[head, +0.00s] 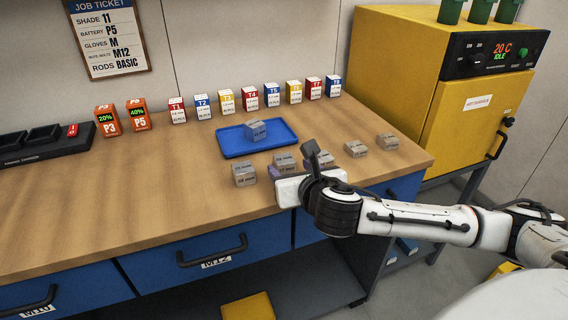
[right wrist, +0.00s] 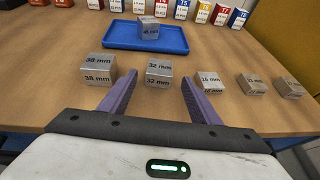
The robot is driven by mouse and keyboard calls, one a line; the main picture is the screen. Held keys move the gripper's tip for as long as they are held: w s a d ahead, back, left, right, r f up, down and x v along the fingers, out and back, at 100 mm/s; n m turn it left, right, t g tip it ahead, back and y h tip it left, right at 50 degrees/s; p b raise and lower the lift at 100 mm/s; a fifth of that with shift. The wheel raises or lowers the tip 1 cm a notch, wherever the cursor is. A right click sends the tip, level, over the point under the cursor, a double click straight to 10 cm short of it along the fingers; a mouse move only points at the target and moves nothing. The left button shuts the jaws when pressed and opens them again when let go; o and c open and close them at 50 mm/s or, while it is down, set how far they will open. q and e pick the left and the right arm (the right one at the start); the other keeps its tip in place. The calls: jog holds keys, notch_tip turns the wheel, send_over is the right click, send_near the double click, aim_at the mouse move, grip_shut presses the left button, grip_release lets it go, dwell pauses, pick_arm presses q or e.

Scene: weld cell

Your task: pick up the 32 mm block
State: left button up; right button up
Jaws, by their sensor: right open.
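The 32 mm block (right wrist: 158,72) is a grey metal cube with its size printed on its faces. In the right wrist view it sits on the bench, centred between the purple fingers at about their tips. I cannot tell whether the fingers touch it; a gap shows on each side. In the head view the block (head: 284,160) is partly hidden behind my gripper. My right gripper (right wrist: 158,82) is open and empty, low over the bench front. My left gripper is not in view.
A blue tray (head: 235,146) behind holds another block (head: 256,130). A yellow oven (head: 415,80) stands at the right.

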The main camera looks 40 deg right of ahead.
aim_at(287, 164)
jog(key=x, duration=0.4)
jog(key=shift+a+r, duration=0.1)
jog(key=shift+r, duration=0.05)
jog(key=c, duration=1.3)
